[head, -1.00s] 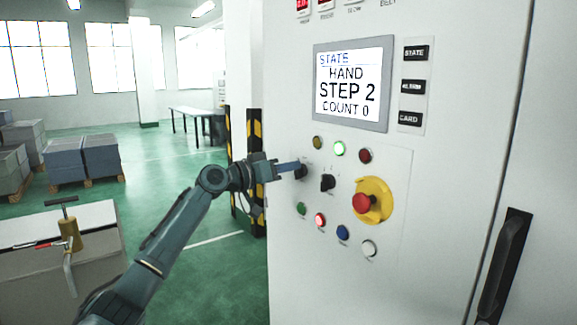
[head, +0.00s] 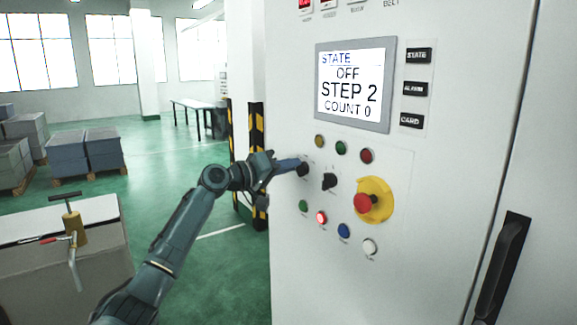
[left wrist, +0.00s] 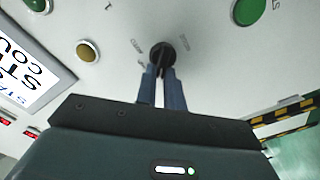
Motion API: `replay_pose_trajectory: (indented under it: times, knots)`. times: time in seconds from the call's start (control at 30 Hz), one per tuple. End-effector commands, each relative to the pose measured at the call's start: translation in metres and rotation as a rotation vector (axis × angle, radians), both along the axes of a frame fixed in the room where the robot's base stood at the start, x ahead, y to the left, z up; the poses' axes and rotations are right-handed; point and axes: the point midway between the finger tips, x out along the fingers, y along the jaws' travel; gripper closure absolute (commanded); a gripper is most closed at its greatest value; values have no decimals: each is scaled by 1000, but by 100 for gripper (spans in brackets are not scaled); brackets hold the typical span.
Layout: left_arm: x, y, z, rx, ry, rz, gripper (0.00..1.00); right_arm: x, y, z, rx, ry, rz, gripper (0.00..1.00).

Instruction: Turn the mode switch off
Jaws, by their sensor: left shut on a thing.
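The mode switch (head: 303,169) is a black rotary knob at the left of the control panel's switch row. My left gripper (head: 297,165) reaches it from the left and is shut on it. In the left wrist view the two blue fingers of the gripper (left wrist: 161,75) close on the black knob (left wrist: 162,52), with labels on both sides of it. The screen (head: 355,84) reads STATE OFF, STEP 2, COUNT 0. My right gripper is not in view.
A second black knob (head: 329,181) sits just right of the switch. A red emergency button (head: 364,203) on a yellow base is farther right. Lamps and buttons surround the knobs. A black door handle (head: 503,268) is at right. A striped post (head: 257,165) stands behind my arm.

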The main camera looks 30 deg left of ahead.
Motion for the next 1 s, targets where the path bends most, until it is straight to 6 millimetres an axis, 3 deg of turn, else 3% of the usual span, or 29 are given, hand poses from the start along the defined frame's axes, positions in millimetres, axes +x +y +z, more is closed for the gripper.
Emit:
replay_pose_trajectory:
  times: [0.23, 0.27, 0.5, 0.8, 1.0]
  knots:
    - [0, 0, 0, -1, 0, 1, 100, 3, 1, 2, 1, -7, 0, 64]
    - [0, 0, 0, -1, 0, 1, 88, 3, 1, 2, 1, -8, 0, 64]
    - [0, 0, 0, -1, 0, 1, 69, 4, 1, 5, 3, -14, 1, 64]
    - [-3, 2, -1, 0, -1, 1, 68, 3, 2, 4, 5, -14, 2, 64]
    - [-29, 12, -4, 5, 0, 1, 68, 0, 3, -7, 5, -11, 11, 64]
